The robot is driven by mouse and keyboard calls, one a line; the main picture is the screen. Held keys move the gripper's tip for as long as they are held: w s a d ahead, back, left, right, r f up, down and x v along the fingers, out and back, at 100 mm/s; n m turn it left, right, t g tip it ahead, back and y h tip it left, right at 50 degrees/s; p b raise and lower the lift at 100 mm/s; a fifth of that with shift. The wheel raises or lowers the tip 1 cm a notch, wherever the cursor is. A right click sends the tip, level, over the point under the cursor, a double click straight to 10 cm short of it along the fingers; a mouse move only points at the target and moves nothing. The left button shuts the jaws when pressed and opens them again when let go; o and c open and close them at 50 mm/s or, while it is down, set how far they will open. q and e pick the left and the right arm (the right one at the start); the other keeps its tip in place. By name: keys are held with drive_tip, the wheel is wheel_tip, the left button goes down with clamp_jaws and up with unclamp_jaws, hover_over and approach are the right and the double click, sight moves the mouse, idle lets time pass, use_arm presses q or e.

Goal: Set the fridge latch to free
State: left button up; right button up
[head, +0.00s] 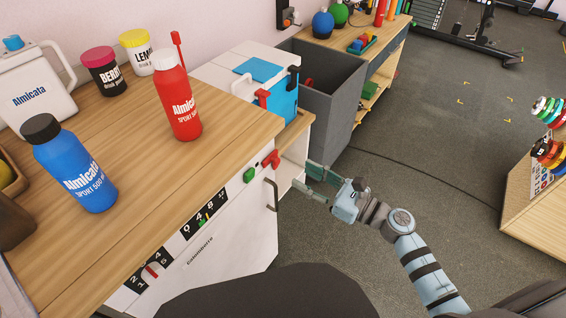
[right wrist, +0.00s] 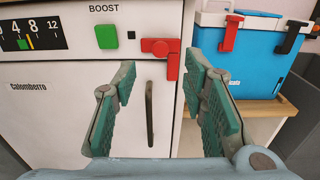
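The red fridge latch (right wrist: 165,48) sits at the top right corner of the white fridge front (right wrist: 85,110). My right gripper (head: 303,176) is open and empty, in front of and to the right of the fridge front. In the right wrist view its fingers (right wrist: 163,75) stand apart on either side of the latch, which lies beyond them. No contact shows. My left gripper is not in view.
A green BOOST button (right wrist: 106,36) is left of the latch, and a dark door handle (right wrist: 150,112) is below. A blue cooler (head: 285,97) with red and dark clips stands behind. A grey bin (head: 335,95) is beyond. Bottles stand on the counter (head: 130,140).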

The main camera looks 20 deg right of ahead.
sight(278, 163)
drive_tip(key=x, duration=0.8)
clamp_jaws()
